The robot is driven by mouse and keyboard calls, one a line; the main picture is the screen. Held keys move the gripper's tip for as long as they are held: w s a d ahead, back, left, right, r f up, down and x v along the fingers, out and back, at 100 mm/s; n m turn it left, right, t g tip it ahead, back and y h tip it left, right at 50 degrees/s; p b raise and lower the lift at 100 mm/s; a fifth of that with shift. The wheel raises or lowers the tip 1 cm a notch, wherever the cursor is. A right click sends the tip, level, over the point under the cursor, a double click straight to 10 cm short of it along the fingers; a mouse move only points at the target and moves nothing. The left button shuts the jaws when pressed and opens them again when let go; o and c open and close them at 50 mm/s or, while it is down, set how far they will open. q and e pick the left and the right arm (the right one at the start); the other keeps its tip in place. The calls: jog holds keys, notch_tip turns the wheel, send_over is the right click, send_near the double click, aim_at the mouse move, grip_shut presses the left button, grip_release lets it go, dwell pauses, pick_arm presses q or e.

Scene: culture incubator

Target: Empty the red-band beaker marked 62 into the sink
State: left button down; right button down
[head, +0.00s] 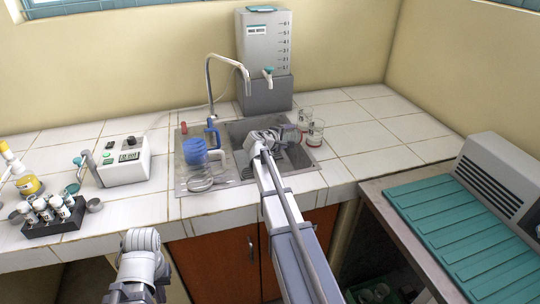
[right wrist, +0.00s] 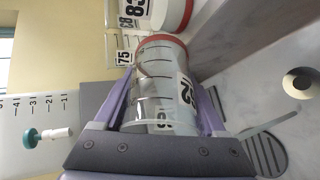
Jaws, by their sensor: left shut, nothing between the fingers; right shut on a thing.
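The red-band beaker marked 62 (right wrist: 160,75) is clear glass with graduation lines. My right gripper (right wrist: 165,105) is shut on it, a finger on each side, with the red-band end farthest from the palm. Against the tank's scale it looks strongly tilted, close to lying on its side. I cannot tell whether liquid is in it. In the head view my right gripper (head: 277,137) is over the sink (head: 300,159) and hides the beaker. The sink's drain (right wrist: 301,83) shows in the wrist view. My left gripper (head: 139,243) is shut and empty, low in front of the counter.
Two glass beakers (head: 315,133) stand right of the sink. The wrist view shows others marked 83 (right wrist: 135,10) and 75 (right wrist: 123,57) close by. A faucet (head: 210,75) and water tank (head: 267,50) stand behind. The counter at right is clear.

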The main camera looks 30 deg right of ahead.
jog(key=shift+f, duration=0.1)
jog(key=shift+a+r+n+h+b, duration=0.3)
jog(key=shift+a+r+h+b, duration=0.2)
jog(key=shift+a+h+b, duration=0.45)
dwell(0.4)
jog(key=shift+r+n+t+h+b, duration=0.3)
jog(key=shift+r+t+h+b, duration=0.2)
jog(key=shift+h+b, duration=0.6)
dwell(0.5)
